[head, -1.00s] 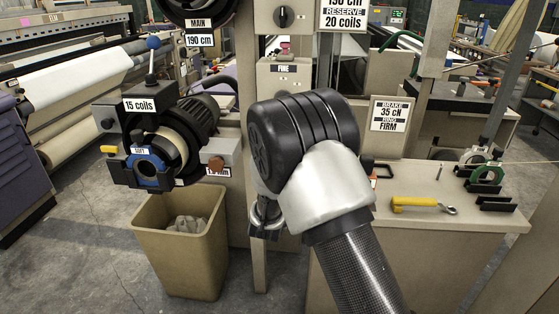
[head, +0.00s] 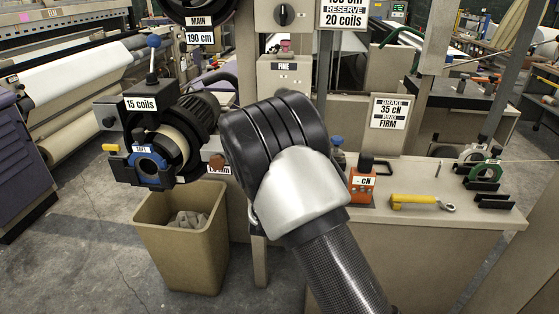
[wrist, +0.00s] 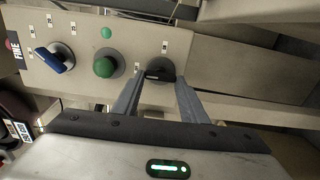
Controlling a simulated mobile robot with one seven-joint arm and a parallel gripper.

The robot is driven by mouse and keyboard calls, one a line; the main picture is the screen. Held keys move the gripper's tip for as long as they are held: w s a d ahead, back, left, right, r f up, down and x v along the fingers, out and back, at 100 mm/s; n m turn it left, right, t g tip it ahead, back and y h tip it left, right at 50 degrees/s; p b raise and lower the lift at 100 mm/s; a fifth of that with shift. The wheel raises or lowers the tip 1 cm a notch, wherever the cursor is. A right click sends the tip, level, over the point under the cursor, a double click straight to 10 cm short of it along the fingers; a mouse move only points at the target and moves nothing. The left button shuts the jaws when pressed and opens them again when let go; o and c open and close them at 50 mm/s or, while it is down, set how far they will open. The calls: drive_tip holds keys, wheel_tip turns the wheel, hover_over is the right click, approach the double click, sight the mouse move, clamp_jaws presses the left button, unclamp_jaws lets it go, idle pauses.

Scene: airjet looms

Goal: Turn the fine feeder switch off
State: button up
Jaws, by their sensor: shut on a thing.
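The fine feeder's beige control box (head: 285,82), with a FINE label, stands in the middle of the head view, its lower part hidden by my arm. In the wrist view the panel (wrist: 85,72) appears turned sideways, with the FINE label at the left. My gripper is hidden behind my arm in the head view.
The feeder (head: 160,145) and a beige bin (head: 185,245) are at the left. At the right, a bench (head: 425,240) holds an orange cN gauge (head: 362,188) and a yellow-handled tool (head: 420,201). A beige post stands close beside the arm.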

drive_tip(key=o, duration=1)
drive_tip(key=shift+o, duration=0.2)
drive_tip(key=shift+s, duration=0.1)
drive_tip(key=s+p, duration=0.2)
drive_tip(key=s, duration=1.5)
drive_tip(key=shift+s+a, duration=0.15)
drive_tip(key=shift+a, duration=0.1)
